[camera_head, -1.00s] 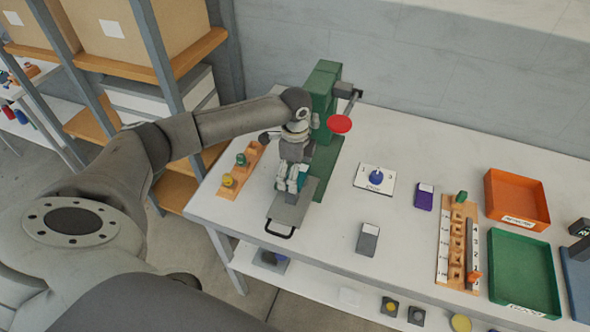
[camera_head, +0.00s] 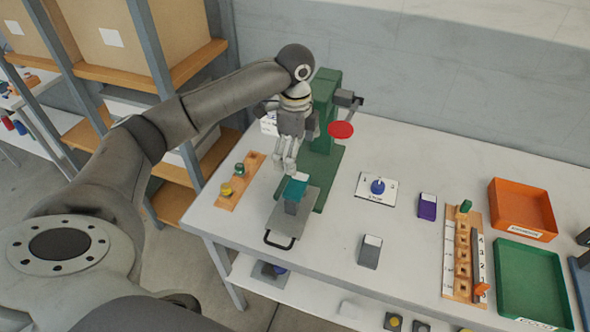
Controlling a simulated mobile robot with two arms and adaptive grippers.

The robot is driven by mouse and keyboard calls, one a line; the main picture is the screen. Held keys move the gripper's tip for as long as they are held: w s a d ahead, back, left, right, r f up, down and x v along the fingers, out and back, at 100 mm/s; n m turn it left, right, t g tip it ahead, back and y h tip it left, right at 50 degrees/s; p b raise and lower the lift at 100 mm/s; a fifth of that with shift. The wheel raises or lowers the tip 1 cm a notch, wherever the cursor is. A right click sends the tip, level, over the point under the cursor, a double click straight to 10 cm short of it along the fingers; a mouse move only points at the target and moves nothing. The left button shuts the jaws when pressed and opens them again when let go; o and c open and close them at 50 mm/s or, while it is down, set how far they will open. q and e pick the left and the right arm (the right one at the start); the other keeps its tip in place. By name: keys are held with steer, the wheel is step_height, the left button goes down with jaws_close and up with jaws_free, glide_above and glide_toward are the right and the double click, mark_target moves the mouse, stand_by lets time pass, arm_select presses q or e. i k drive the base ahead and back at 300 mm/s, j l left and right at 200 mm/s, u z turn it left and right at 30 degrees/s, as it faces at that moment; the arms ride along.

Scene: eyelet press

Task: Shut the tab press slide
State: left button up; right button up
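The green press (camera_head: 325,110) stands at the back left of the white table, with a red round knob (camera_head: 340,130) on its right side. Its grey slide plate (camera_head: 286,220) sticks out toward the front, with a black handle (camera_head: 279,241) at its front end. A grey block with a teal top (camera_head: 295,188) stands on the slide. My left gripper (camera_head: 286,170) hangs above and just behind the teal-topped block, apart from it, its fingers pointing down. It holds nothing that I can see. My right gripper is not in view.
A wooden rack with yellow and green pieces (camera_head: 240,181) lies left of the press. A white plate with a blue knob (camera_head: 376,188), a purple block (camera_head: 427,206) and a grey block (camera_head: 370,251) lie to the right. Farther right are a slotted wooden rack (camera_head: 462,252), an orange tray (camera_head: 521,208) and a green tray (camera_head: 533,282).

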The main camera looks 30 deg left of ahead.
mark_target(289, 219)
steer(key=u, duration=1.2)
steer(key=k+z, duration=0.15)
steer(key=k, duration=0.15)
